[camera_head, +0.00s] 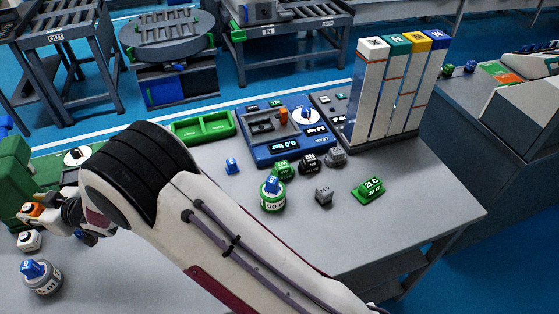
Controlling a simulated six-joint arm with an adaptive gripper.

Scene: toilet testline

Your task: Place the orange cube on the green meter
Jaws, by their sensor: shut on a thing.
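The orange cube (34,210) is at the far left, at the end of my gripper (40,214). My gripper is shut on it, and the fingers partly hide it. A green device (12,178), which looks like the green meter, stands at the left edge just behind the gripper. It is cut off by the picture edge and partly hidden by my arm. I cannot tell whether the cube touches the device.
A blue meter (285,150), a green tray (203,127), a green round weight (272,196) and tall white columns (385,95) stand farther right. The table's front right is clear.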

